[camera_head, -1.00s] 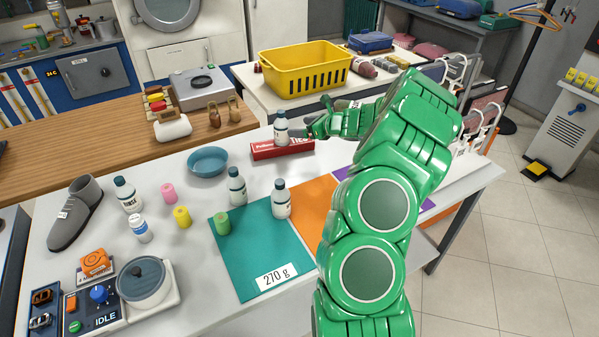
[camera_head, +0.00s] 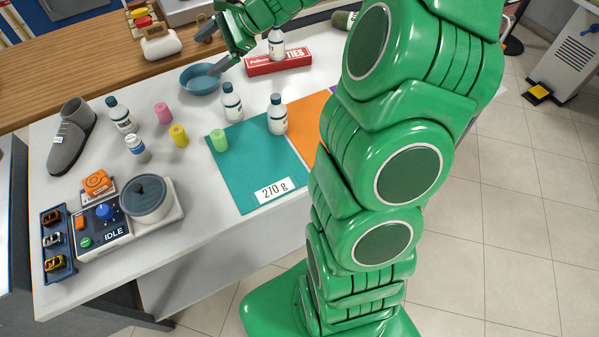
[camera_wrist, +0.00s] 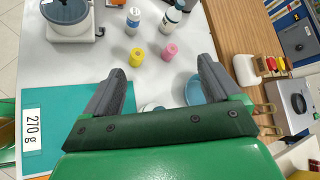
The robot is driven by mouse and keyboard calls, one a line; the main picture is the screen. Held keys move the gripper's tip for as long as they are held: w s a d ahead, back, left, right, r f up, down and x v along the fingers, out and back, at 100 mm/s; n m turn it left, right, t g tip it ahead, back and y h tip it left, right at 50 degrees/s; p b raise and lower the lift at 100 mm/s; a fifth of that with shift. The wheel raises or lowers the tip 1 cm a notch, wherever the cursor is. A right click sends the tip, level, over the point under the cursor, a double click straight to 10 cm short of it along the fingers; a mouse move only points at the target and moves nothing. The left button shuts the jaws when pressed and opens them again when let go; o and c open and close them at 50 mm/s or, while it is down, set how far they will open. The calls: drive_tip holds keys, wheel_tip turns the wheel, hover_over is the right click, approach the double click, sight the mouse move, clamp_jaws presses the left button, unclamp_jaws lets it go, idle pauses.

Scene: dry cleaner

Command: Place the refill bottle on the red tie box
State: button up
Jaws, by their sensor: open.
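The red tie box (camera_head: 262,68) lies at the back of the white table in the head view. A white bottle with a dark cap (camera_head: 277,45) stands upright on it, apart from my gripper. Similar bottles stand on the table: one at the left (camera_head: 122,115), one by the teal mat's back edge (camera_head: 232,102) and one on the mat's right part (camera_head: 277,115). Their labels are too small to tell which is the refill bottle. My gripper (camera_head: 212,48) is open and empty, left of the box and above the blue bowl. In the wrist view its fingers (camera_wrist: 160,72) are spread with nothing between them.
The blue bowl (camera_head: 201,79) is just left of the box. Pink (camera_head: 162,113), yellow (camera_head: 179,135) and green (camera_head: 219,140) cylinders stand near the teal mat (camera_head: 247,182).

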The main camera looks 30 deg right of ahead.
drive_tip(key=s+a+r+n+g+h, duration=0.1)
drive_tip(key=s+a+n+g+h, duration=0.25)
drive_tip(key=s, duration=0.75)
drive_tip(key=s+a+r+n+g, duration=0.15)
drive_tip(key=s+a+n, duration=0.35)
drive_tip(key=s, duration=0.5)
drive_tip(key=s+d+f+n+h, duration=0.1)
drive_tip(key=s+d+n+h, duration=0.2)
drive_tip(key=s, duration=0.7)
drive_tip(key=s+d+f+n+g+h, duration=0.1)
drive_tip(key=s+d+n+h, duration=0.2)
drive_tip(key=s+d, duration=0.3)
drive_tip(key=s+n, duration=0.1)
drive_tip(key=s, duration=0.3)
drive_tip(key=shift+d+h, duration=0.15)
drive_tip(key=shift+h, duration=0.2)
